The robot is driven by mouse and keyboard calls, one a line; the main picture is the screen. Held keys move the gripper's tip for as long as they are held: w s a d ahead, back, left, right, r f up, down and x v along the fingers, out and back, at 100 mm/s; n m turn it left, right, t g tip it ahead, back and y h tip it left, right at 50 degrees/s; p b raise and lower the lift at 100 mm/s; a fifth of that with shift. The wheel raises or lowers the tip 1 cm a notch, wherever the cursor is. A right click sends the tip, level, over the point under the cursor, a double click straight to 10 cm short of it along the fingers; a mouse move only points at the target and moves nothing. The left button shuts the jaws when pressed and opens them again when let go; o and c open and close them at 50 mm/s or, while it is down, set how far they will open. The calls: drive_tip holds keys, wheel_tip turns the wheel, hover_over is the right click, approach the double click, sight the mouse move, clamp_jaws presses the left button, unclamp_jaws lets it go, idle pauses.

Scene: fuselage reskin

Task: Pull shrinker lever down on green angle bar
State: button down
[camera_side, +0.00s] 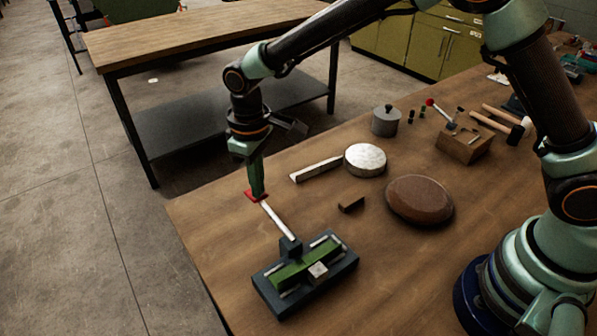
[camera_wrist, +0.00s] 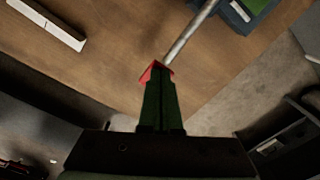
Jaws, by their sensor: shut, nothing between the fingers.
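The shrinker (camera_side: 305,274) is a dark blue-grey block near the front left edge of the wooden table. The green angle bar (camera_side: 306,262) lies in it. Its lever (camera_side: 278,220) is a pale rod slanting up and left from the block to a red end (camera_side: 256,195). My gripper (camera_side: 257,194) has green fingers, is shut, and has its tips at the red end, seemingly touching it. In the wrist view the fingers (camera_wrist: 158,80) are together with red around their tips, and the lever (camera_wrist: 191,32) runs up and right toward the shrinker (camera_wrist: 240,14). Exact contact cannot be told.
On the table are a round pale disc (camera_side: 365,160), a flat light bar (camera_side: 316,169), a small brown angle piece (camera_side: 351,204), a brown oval cushion (camera_side: 419,199), a grey pot (camera_side: 385,121) and a wooden block (camera_side: 464,145). A second bench (camera_side: 200,40) stands behind. The space around the lever is clear.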

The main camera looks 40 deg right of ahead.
wheel_tip(320, 180, up, 9)
idle(1.0)
drive_tip(key=shift+w+r, duration=0.1)
idle(0.5)
drive_tip(key=shift+f, duration=2.35)
idle(0.6)
